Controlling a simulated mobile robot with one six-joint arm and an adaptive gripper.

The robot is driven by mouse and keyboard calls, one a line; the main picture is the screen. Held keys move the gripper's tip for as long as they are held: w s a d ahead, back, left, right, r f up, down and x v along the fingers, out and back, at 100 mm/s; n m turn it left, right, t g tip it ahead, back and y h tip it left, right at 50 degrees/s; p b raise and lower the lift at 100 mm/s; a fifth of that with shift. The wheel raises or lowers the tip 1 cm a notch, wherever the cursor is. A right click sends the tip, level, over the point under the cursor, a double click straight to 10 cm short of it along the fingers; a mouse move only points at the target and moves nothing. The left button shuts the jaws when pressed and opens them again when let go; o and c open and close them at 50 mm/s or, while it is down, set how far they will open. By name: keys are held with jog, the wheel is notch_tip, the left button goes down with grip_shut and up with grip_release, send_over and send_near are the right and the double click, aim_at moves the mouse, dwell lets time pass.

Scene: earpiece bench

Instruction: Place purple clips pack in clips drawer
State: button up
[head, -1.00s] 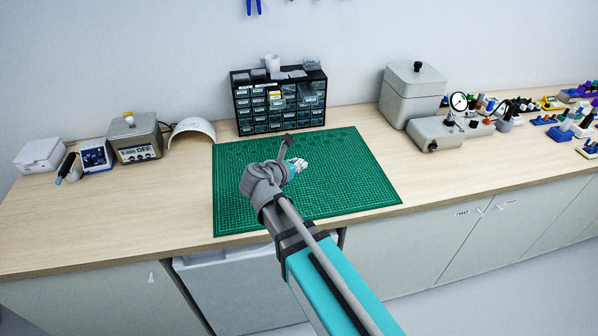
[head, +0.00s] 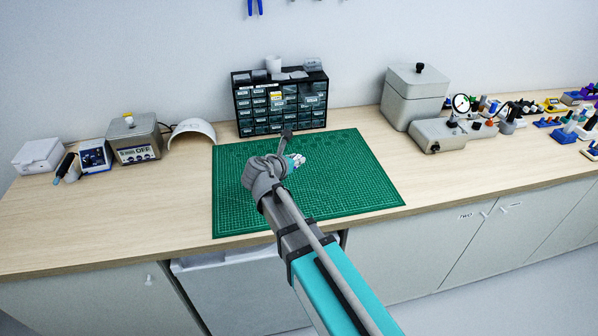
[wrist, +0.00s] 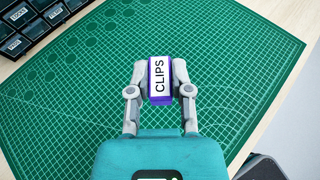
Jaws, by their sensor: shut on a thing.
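My gripper (wrist: 160,82) is shut on the purple clips pack (wrist: 160,85) in the wrist view. The pack has a white top face labelled CLIPS and purple sides, and sits between the two fingers above the green mat. In the head view my gripper (head: 296,160) is over the upper middle of the mat, and the pack is too small there to make out clearly. The drawer cabinet (head: 282,106) stands behind the mat, black with several small labelled drawers. Its corner also shows at the top left of the wrist view (wrist: 22,38). I cannot read which drawer is for clips.
The green cutting mat (head: 350,190) is otherwise clear. A grey lidded box (head: 412,97) and a dial gauge device (head: 440,135) stand to the right. A grey unit with an OFF display (head: 137,140) and a curved white cover (head: 193,132) stand left. Small items sit on the cabinet top.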

jog(key=b, duration=0.6)
send_over(298, 173)
jog(key=f, duration=0.4)
jog(key=s+f, duration=0.1)
jog(key=f, duration=0.1)
jog(key=shift+f, duration=0.35)
jog(key=shift+w, duration=0.1)
jog(key=shift+w+f+b, duration=0.4)
jog(key=shift+f+b, duration=1.6)
jog(key=shift+b, duration=0.05)
jog(key=shift+f, duration=0.2)
jog(key=o, duration=0.8)
jog(key=shift+r, duration=0.1)
jog(key=shift+o, duration=0.2)
jog(key=shift+r, duration=0.2)
